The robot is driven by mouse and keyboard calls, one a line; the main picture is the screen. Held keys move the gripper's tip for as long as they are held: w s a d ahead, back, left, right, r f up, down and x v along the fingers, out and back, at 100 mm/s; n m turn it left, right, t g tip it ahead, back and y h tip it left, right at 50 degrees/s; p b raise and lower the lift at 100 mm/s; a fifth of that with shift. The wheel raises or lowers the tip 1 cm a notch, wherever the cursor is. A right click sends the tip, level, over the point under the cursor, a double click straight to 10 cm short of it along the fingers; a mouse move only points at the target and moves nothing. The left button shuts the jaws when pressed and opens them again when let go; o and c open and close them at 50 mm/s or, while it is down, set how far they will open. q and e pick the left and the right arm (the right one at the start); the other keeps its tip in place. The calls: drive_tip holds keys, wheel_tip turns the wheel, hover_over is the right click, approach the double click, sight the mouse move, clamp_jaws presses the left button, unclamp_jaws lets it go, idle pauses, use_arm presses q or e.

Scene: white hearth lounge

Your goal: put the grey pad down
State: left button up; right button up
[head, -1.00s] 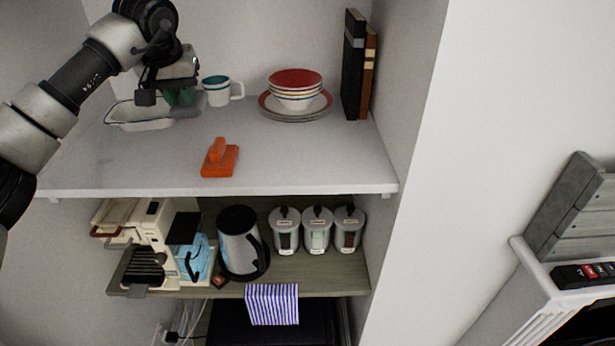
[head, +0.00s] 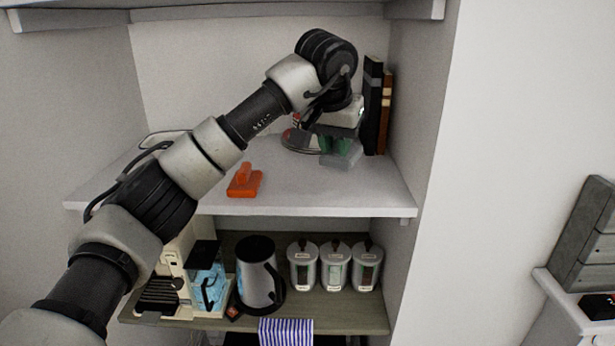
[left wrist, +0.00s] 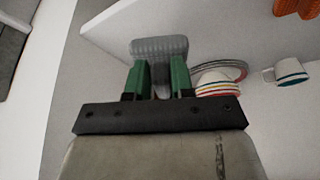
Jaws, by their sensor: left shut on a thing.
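The grey pad (head: 343,157) is a small pale grey block at the right part of the white upper shelf (head: 310,195), in front of the books. My left gripper (head: 339,146) is shut on it from above with its green fingers. In the left wrist view, the pad (left wrist: 158,48) sticks out past the fingertips of my left gripper (left wrist: 160,80), with its middle between them. I cannot tell whether the pad's underside touches the shelf. My right gripper is not in view.
Stacked plates and bowls (head: 298,140) stand just left of the pad, partly hidden by my arm. Books (head: 372,105) stand behind it, near the side wall. An orange object (head: 244,182) lies at the shelf's front. The shelf's front right is bare.

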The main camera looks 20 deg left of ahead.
use_arm(q)
drive_tip(key=a+f, duration=0.1)
drive_tip(key=a, duration=0.1)
drive_tip(key=w+a+f+p, duration=0.1)
drive_tip(key=a, duration=0.2)
drive_tip(key=a+f+p, duration=0.1)
drive_tip(key=a+f, duration=0.1)
drive_tip(key=shift+w+a, duration=0.15)
drive_tip(key=shift+w, duration=0.15)
wheel_tip(320, 180, down, 4)
drive_tip(key=p, duration=0.2)
drive_tip(key=shift+p, duration=0.3)
drive_tip(key=shift+a+f, duration=0.1)
drive_tip(key=shift+f, duration=0.1)
drive_tip(key=shift+f, duration=0.2)
drive_tip(key=o, duration=0.8)
drive_tip(key=shift+r, duration=0.1)
